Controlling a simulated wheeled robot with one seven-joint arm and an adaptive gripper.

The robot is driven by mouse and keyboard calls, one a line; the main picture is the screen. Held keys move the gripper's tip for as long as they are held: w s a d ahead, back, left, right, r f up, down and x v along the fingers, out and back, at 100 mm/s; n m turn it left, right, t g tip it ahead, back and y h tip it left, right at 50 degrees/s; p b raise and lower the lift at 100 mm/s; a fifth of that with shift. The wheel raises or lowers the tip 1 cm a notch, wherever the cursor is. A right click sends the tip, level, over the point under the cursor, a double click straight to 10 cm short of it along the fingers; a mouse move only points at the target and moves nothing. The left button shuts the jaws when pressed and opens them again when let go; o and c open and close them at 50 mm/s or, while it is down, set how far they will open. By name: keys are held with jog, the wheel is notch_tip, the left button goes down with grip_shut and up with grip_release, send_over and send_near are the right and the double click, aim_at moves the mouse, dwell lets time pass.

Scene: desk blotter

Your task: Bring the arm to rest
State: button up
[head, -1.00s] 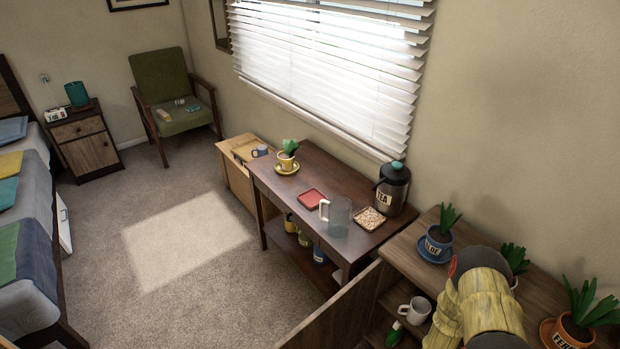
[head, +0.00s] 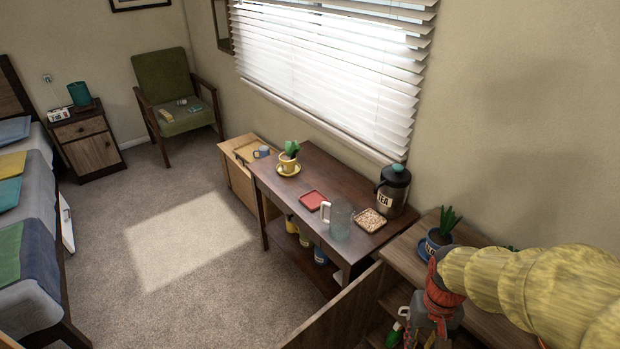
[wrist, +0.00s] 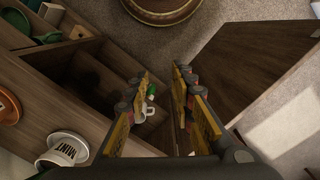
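My arm reaches in from the right edge of the head view, its yellow-sleeved part (head: 540,285) over the plant cabinet. My gripper (head: 425,335) hangs from its end at the bottom of the head view, in front of the cabinet's open shelves. In the wrist view my gripper (wrist: 161,72) has its two fingers apart with nothing held between them. Beyond the fingers, a white mug (wrist: 143,112) and a green item (wrist: 152,90) show inside the cabinet; I cannot tell the exact distance.
The cabinet's open door (head: 345,310) sticks out beside my gripper. A dark table (head: 325,180) holds a clear pitcher (head: 341,217) and a tea canister (head: 393,187). Carpet at left is clear.

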jog(key=s+a+r+n+t, duration=0.1)
jog(key=s+a+r+t, duration=0.1)
jog(key=r, duration=0.8)
jog(key=s+a+r+t+p, duration=0.1)
jog(key=a+r+t, duration=0.3)
jog(key=r, duration=0.7)
jog(key=shift+s+n, duration=0.35)
jog(key=shift+n, duration=0.05)
jog(key=shift+s+r, duration=0.1)
